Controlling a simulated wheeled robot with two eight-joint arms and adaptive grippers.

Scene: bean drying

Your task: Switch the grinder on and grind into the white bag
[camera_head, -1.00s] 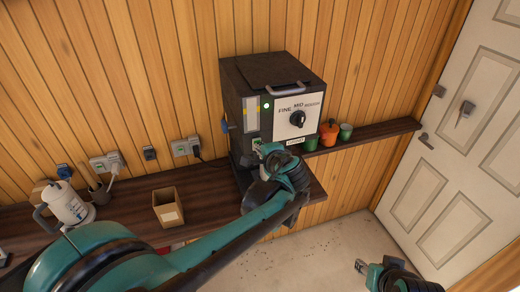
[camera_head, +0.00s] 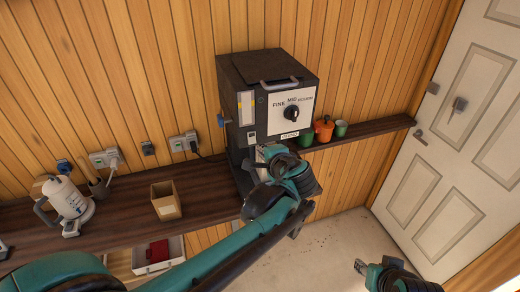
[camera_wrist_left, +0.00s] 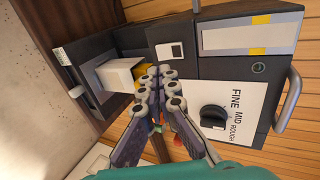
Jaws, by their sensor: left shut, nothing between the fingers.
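The grinder (camera_head: 268,75) is a black box against the wall, with a white FINE/MID/ROUGH dial panel. Its round indicator (camera_wrist_left: 258,68) is dark. A small white switch plate with a dark switch (camera_wrist_left: 176,51) is on its front, clear in the left wrist view. The white bag (camera_wrist_left: 119,75) appears in the recess below, partly behind my fingers; in the head view my left arm hides it. My left gripper (camera_head: 266,153) is shut and empty in front of the grinder's lower front; its fingertips (camera_wrist_left: 159,72) lie close below the switch. My right gripper (camera_head: 361,267) is low right, its jaws unclear.
An open cardboard box (camera_head: 166,205) and a white kettle-like jug (camera_head: 68,200) stand on the dark shelf left. Green and orange cups (camera_head: 324,130) stand right of the grinder. A white tray (camera_head: 172,249) with a red object is below. The floor by the door is clear.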

